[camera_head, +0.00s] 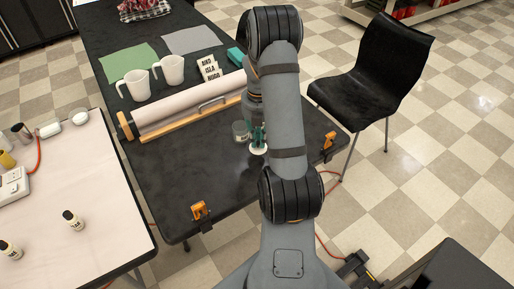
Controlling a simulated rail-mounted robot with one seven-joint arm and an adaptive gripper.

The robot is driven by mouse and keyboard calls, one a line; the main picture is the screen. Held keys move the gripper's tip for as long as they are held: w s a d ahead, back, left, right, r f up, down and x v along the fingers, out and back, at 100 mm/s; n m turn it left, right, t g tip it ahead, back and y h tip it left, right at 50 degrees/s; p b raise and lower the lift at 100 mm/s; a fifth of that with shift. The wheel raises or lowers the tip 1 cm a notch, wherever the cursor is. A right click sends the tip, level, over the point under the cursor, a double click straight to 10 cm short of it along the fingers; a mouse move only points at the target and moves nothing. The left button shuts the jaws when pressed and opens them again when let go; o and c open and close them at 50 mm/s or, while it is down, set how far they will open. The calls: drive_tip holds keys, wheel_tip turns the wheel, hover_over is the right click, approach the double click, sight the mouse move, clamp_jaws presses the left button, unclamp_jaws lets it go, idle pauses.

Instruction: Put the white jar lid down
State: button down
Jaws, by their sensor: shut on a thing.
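The white jar lid (258,151) is a small pale disc low at the tips of my gripper (258,142). My gripper has green fingers and is shut on the lid over the black table (180,180). I cannot tell whether the lid touches the table top. A small clear jar (240,131) stands just left of my gripper. My arm hides part of the table and the right side of the gripper area.
A paper roll on a wooden holder (190,108) lies behind the jar. Two white pitchers (172,70) and name cards (209,69) stand beyond it. A black chair (375,80) stands right. The table's front left is clear.

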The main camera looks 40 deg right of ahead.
sight(257, 148)
drive_tip(key=shift+w+a+f, duration=0.1)
drive_tip(key=shift+a+f, duration=0.1)
drive_tip(key=shift+f, duration=1.95)
drive_tip(key=shift+f, duration=0.15)
drive_tip(key=c, duration=1.7)
unclamp_jaws()
drive_tip(key=shift+c, duration=0.2)
wheel_tip(257, 148, up, 12)
drive_tip(key=shift+r+p, duration=0.2)
drive_tip(key=shift+p, duration=0.4)
